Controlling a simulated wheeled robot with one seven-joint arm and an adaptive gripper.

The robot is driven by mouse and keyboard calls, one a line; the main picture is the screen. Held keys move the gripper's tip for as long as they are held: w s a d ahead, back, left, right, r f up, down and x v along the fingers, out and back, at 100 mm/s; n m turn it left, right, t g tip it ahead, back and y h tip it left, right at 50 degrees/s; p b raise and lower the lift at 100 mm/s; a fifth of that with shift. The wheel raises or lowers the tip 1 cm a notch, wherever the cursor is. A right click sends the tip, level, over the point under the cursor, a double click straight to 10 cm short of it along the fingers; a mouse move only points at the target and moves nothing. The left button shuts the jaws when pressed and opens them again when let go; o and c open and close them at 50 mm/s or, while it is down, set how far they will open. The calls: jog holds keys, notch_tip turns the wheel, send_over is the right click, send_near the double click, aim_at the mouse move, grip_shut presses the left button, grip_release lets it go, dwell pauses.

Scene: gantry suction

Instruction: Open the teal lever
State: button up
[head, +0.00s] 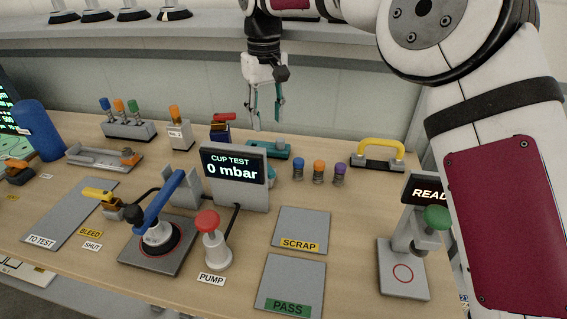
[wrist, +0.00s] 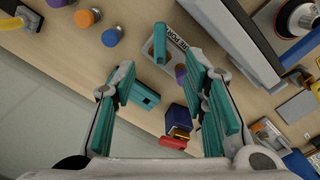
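The teal lever (head: 280,146) is on a small grey base, partly hidden behind the cup test display in the head view. In the wrist view a teal bar (wrist: 160,42) lies across a grey plate with a port label. My gripper (head: 266,112) is open and empty, pointing down above and slightly behind the lever. In the wrist view its two teal-padded fingers (wrist: 160,78) are spread apart, with the teal bar beyond the gap between them. A teal block with a dark slot shows beside the left finger; I cannot tell whether it belongs to the lever.
The cup test display (head: 235,178) stands in front of the lever. Blue, orange and purple cups (head: 319,171) stand to its right, then a yellow handle (head: 380,148). A dark blue block with a red top (head: 220,130) is to the left. A blue-handled lever (head: 165,200) stands nearer.

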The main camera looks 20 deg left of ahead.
aim_at(269, 168)
notch_tip(269, 168, down, 15)
jog(key=shift+f+p, duration=0.1)
jog(key=shift+p, duration=0.85)
grip_shut()
